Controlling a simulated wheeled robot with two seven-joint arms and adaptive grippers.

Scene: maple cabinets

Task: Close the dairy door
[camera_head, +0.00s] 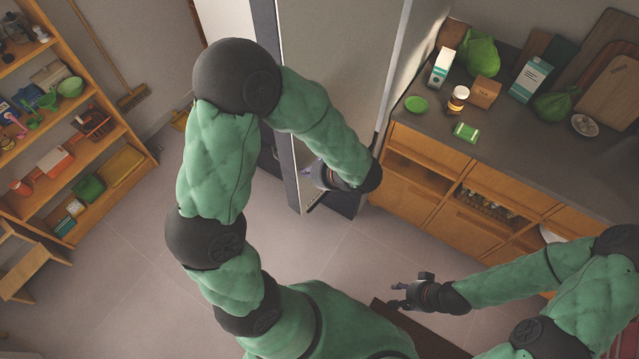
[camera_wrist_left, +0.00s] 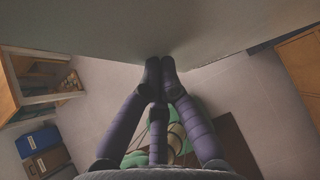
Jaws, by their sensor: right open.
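A tall pale grey panel (camera_head: 340,50), which I take to be the dairy door, stands at the top centre of the head view. A dark upright edge (camera_head: 268,30) runs along its left side. I cannot tell how far the door stands open. My left gripper (camera_head: 310,175) is low in front of it, partly hidden by my arm. In the left wrist view its fingertips (camera_wrist_left: 160,68) are together, with nothing visible between them, at or very near a pale grey-green surface (camera_wrist_left: 150,25). My right gripper (camera_head: 398,294) is open and empty, low at the right, away from the panel.
A counter (camera_head: 440,145) with cartons, a jar and green bags stands right of the panel above wooden cabinets (camera_head: 410,185). A wooden shelf unit (camera_head: 100,145) stands at the left. The tiled floor (camera_head: 120,290) at lower left is clear.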

